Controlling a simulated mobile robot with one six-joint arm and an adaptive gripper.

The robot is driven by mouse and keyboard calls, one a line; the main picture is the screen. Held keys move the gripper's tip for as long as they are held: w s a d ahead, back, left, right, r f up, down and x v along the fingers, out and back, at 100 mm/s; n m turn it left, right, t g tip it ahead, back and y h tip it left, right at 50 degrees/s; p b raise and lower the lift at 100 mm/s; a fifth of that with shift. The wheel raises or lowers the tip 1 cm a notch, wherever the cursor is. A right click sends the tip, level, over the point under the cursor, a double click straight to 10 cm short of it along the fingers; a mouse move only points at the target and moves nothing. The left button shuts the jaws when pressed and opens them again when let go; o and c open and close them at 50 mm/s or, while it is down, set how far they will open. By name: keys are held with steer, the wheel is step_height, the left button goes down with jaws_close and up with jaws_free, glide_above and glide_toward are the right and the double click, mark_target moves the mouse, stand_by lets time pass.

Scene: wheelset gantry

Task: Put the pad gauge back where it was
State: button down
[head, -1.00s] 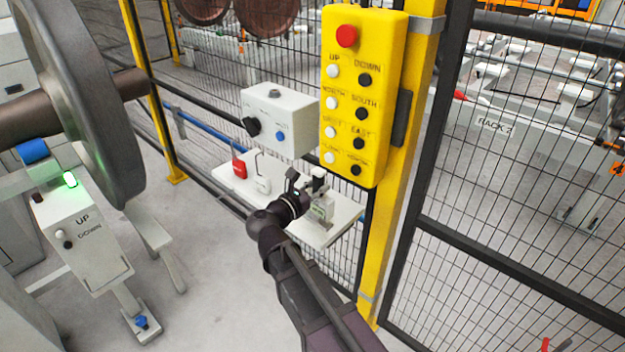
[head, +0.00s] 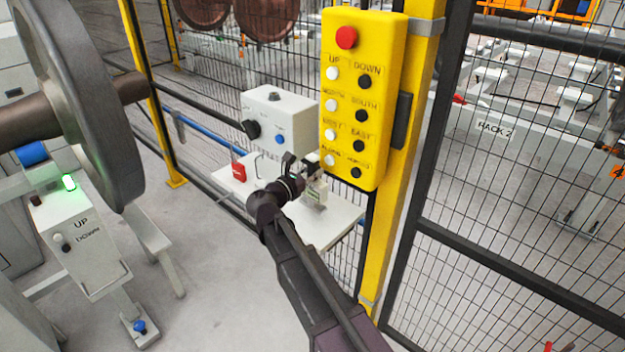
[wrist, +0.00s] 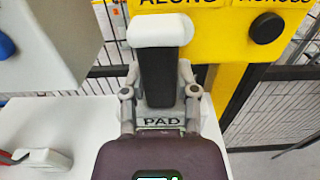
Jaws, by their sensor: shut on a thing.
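The pad gauge (wrist: 159,122) is a pale grey block with a PAD label, a black stem and a white cap in the wrist view. My gripper (wrist: 160,98) is shut on it, with a finger on each side. In the head view the gauge (head: 317,191) stands roughly upright over the white shelf (head: 335,222), right of my gripper (head: 303,178). The arm hides part of it. I cannot tell whether its foot touches the shelf.
A grey control box (head: 277,118) and a yellow button pendant (head: 362,100) hang close behind. Mesh fence backs the shelf; its front right is clear.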

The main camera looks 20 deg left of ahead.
steer(key=shift+w+a, duration=0.2)
steer(key=shift+w, duration=0.1)
steer(key=shift+w+a+f+b, duration=0.15)
steer(key=shift+w+f+b, duration=0.15)
steer(key=shift+f+b, duration=1.5)
steer(key=shift+f, duration=0.2)
steer(key=shift+c, duration=1.9)
jaws_free()
steer(key=shift+s+r, duration=0.15)
steer(key=shift+r, duration=0.1)
steer(key=v, duration=1.1)
steer(key=shift+s, duration=0.4)
steer(key=shift+a+f, duration=0.1)
